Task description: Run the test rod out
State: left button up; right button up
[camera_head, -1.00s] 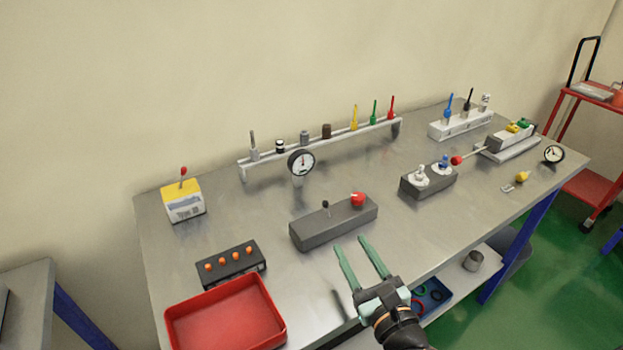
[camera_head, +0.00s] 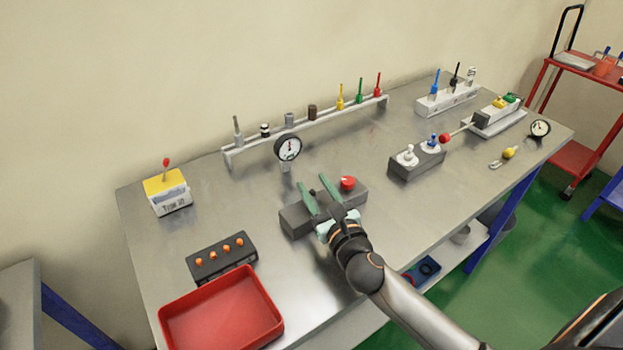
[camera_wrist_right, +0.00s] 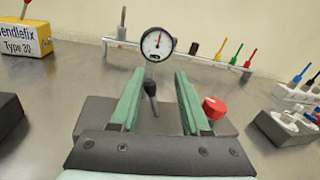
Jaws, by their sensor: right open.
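A dark grey valve box (camera_head: 294,221) sits mid-table with a red knob (camera_head: 348,183) on its right end. Its thin black lever (camera_wrist_right: 151,92) stands upright in the right wrist view, between the two green fingers of my right gripper (camera_wrist_right: 160,74). My right gripper (camera_head: 313,181) is open over the box in the head view and holds nothing. The test rod (camera_head: 460,131), a thin rod with a red ball (camera_head: 444,139) at its end, sticks out leftward from a grey cylinder block (camera_head: 495,117) at the right. My left gripper is out of view.
A round gauge (camera_head: 288,147) stands behind the valve box. A grey block with white and blue fittings (camera_head: 405,170) lies near the rod's ball. A red tray (camera_head: 222,313), an orange-button box (camera_head: 222,258) and a yellow-topped box (camera_head: 166,190) are at left. A tool rack (camera_head: 228,154) runs behind.

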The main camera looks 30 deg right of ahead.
jog(key=shift+w, duration=1.05)
grip_shut()
